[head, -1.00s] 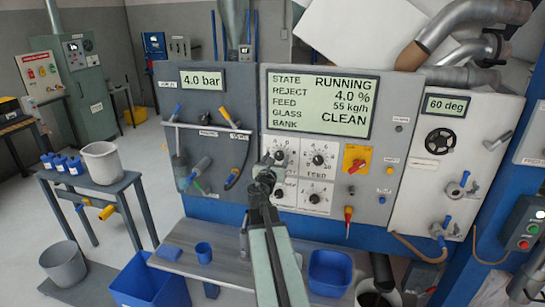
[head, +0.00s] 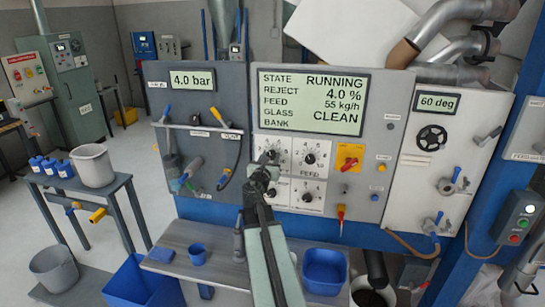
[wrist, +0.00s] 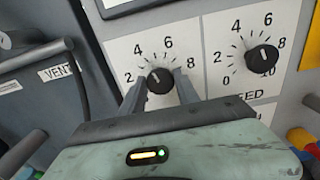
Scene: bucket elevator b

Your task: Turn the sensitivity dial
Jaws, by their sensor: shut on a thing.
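The upper-left dial (wrist: 159,81) is a black knob on a white scale plate marked 2, 4, 6, 8. Its name label is hidden behind my gripper, so I cannot read whether it says sensitivity. My gripper (wrist: 160,88) has one finger on each side of this knob and is shut on it. In the head view my gripper (head: 267,166) reaches up to the panel and covers the lower part of the upper-left dial plate (head: 271,146). The knob's exact pointer setting is too small to tell.
The feed dial (head: 310,158) sits close on the right, with two more dials below. A red-and-yellow switch (head: 350,157) is further right. The display (head: 312,102) reads RUNNING, reject 4.0 %, CLEAN. A shelf (head: 190,236) with blue containers lies below.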

